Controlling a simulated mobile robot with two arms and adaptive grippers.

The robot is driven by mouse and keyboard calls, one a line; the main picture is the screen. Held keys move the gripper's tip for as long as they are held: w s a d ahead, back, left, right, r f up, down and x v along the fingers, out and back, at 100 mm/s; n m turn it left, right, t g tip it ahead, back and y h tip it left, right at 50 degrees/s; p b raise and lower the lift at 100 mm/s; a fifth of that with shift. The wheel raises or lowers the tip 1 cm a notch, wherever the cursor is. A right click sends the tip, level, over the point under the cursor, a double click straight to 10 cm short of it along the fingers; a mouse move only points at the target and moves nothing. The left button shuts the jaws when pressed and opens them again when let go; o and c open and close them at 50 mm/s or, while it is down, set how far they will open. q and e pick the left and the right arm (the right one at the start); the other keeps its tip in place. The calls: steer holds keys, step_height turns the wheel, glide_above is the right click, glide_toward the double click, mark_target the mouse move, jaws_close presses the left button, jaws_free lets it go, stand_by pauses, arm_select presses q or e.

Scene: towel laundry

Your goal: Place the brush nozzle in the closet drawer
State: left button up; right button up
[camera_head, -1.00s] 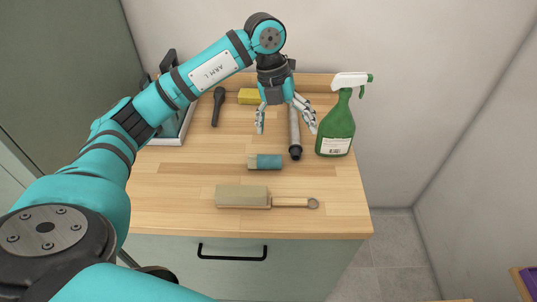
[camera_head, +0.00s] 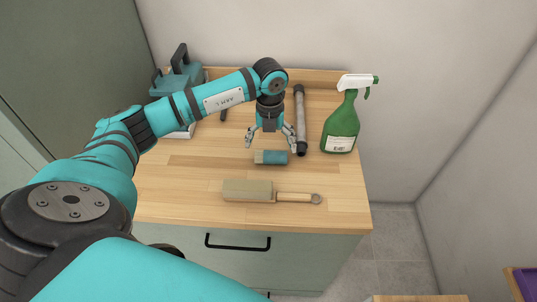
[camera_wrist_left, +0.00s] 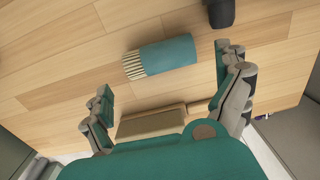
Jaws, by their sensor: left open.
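The brush nozzle (camera_head: 275,158), a short teal cylinder with pale bristles at one end, lies on its side on the wooden top. It also shows in the left wrist view (camera_wrist_left: 170,55). My left gripper (camera_head: 271,144) is open and empty, its fingers spread just above and behind the nozzle in the head view. In the left wrist view the open fingers (camera_wrist_left: 163,75) stand apart, with the nozzle beyond them. The closet drawer (camera_head: 200,259) below the top is shut and has a black handle (camera_head: 238,243). My right gripper is not in view.
A wooden-handled brush (camera_head: 247,190) lies nearer the front edge. A grey tube (camera_head: 300,120) and a green spray bottle (camera_head: 341,128) are at right. A teal-grey appliance (camera_head: 177,82) stands at the back left. The top's left front is clear.

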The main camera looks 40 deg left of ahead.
mark_target(271, 153)
arm_select(q)
step_height(271, 153, down, 4)
steer(key=shift+w+f+p, duration=0.15)
steer(key=shift+f+p, duration=0.1)
steer(key=shift+p, duration=0.85)
steer(key=shift+f, duration=0.25)
steer(key=c, duration=0.9)
